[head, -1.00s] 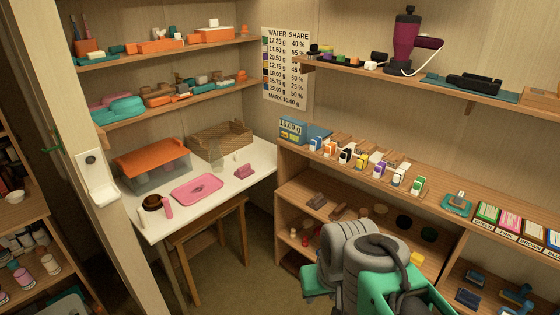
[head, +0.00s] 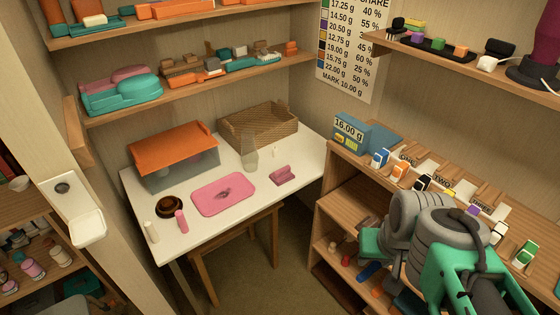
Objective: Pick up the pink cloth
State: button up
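A small folded pink piece (head: 283,175), which looks like the pink cloth, lies on the white table (head: 262,205) toward its right side. A larger flat pink mat or tray (head: 215,202) with a dark smudge lies to its left; I cannot tell for certain whether either is fabric. My grey and green arm fills the lower right, in front of the shelf unit and apart from the table. My gripper's fingers do not show.
An orange-lidded clear box (head: 172,150), a wicker basket (head: 258,128) and a clear glass (head: 249,152) stand behind the pink things. A dark round jar (head: 170,206) and pink bottle (head: 181,221) stand front left. A wooden shelf unit (head: 335,205) borders the right.

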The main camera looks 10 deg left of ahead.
aim_at(282, 176)
jog(key=u, duration=0.35)
jog(key=i, duration=0.85)
jog(key=u, duration=1.35)
jog(key=i, duration=0.65)
jog(key=u, duration=0.7)
